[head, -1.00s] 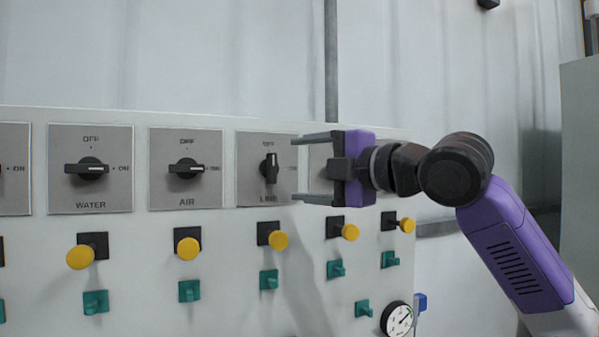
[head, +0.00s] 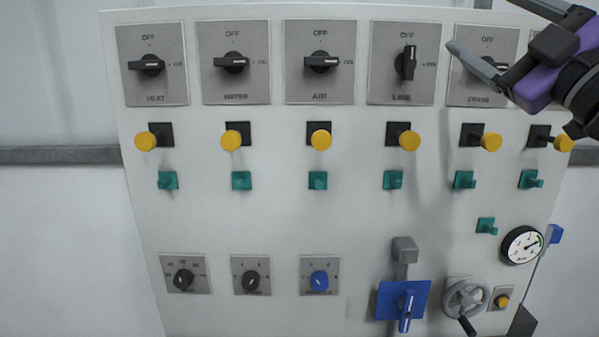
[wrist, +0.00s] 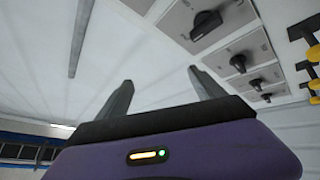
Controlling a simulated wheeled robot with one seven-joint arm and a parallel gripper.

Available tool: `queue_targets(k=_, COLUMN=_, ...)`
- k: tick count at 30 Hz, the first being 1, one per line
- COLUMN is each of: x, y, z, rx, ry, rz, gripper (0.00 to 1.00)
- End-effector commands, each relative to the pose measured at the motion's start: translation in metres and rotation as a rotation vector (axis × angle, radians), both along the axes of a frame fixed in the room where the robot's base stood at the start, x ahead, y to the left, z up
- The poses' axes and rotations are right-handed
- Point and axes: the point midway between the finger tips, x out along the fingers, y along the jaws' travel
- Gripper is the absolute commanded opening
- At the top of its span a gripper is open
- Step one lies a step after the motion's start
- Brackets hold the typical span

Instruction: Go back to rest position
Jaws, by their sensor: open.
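My gripper (head: 482,40) is at the upper right of the head view, in front of the panel's top right part. Its jaws are open and empty, and it partly covers the CRANE switch (head: 480,85). In the wrist view my gripper (wrist: 160,95) shows two spread fingers with nothing between them. The LINE switch (head: 405,63) has its handle upright. The HEAT switch (head: 147,64), WATER switch (head: 232,64) and AIR switch (head: 320,61) have level handles.
The white control panel (head: 230,215) carries yellow knobs, green hooks, small dials, a blue lever (head: 406,305), a handwheel (head: 466,298) and a gauge (head: 522,245). A grey rail (head: 60,155) runs along the wall behind. The wrist view shows open space left of the panel.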

Motion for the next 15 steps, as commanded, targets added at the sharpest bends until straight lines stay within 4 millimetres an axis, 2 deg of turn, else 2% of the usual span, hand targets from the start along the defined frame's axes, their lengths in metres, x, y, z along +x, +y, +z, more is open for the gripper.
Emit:
queue_targets(k=8, x=-0.019, y=-0.027, z=-0.071, rx=0.371, ry=-0.049, rz=0.077, gripper=0.78)
queue_targets(k=15, x=-0.042, y=-0.040, z=-0.151, rx=0.628, ry=-0.056, rz=0.099, gripper=0.78)
